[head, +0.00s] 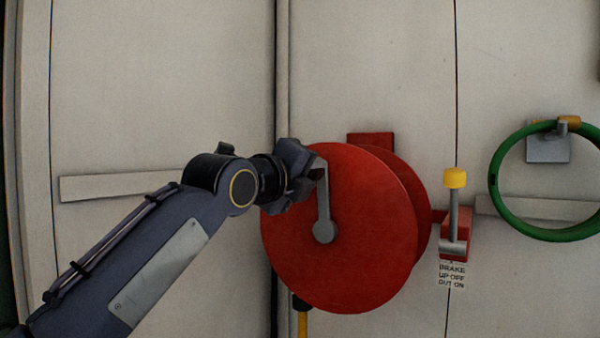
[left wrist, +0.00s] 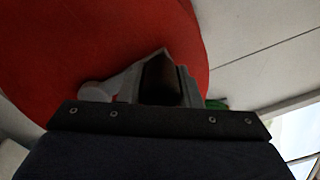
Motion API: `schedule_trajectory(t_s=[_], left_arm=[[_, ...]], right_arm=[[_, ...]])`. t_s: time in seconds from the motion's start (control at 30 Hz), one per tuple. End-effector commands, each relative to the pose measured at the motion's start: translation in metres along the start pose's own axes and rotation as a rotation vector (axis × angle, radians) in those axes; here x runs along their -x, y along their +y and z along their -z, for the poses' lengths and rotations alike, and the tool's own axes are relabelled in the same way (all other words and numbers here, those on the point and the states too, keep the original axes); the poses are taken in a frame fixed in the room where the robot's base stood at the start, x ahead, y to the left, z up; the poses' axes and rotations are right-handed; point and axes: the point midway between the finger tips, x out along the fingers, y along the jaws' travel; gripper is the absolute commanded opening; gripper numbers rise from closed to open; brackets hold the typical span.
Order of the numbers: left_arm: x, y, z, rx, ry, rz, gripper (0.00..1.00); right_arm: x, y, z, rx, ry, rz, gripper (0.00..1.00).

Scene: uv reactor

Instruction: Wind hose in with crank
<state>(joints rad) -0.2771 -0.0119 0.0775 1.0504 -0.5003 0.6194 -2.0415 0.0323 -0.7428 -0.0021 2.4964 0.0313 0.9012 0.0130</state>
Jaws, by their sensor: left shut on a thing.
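A red hose reel (head: 345,255) is mounted on the pale wall, its round face toward me. A grey crank arm (head: 323,205) runs from the hub near the reel's middle up to the upper left of the face. My left gripper (head: 312,180) is shut at the crank's upper end; the crank handle is mostly hidden by the fingers. In the left wrist view a dark handle (left wrist: 160,82) sits between the fingers, with the red reel (left wrist: 90,40) behind. A short yellow hose end (head: 303,322) hangs below the reel. My right gripper is not in view.
A brake lever with a yellow knob (head: 455,178) stands upright right of the reel, above a label reading brake up off, out on. A coiled green hose (head: 497,205) hangs further right. A pale rail (head: 120,187) crosses the wall at left.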

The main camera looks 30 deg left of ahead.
Motion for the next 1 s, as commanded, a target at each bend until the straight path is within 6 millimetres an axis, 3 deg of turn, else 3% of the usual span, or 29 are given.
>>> schedule_trajectory(t_s=[0.03,0.67,0.7,0.83,1.0], left_arm=[[0.0014,-0.0065,0.0021,-0.015,0.002,0.014,0.0],[0.0004,-0.0071,0.0082,-0.054,0.005,0.011,0.0],[0.0003,-0.0069,0.0083,-0.054,0.006,0.011,0.36],[0.0001,-0.0057,0.0078,-0.055,0.005,0.007,0.52],[-0.0002,-0.0043,0.0071,-0.055,0.003,0.004,0.52]], right_arm=[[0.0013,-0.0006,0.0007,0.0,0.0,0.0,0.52],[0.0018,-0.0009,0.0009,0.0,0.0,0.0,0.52],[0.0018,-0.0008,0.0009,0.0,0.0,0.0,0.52],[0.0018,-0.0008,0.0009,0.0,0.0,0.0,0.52],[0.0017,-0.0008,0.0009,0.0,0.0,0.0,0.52]])
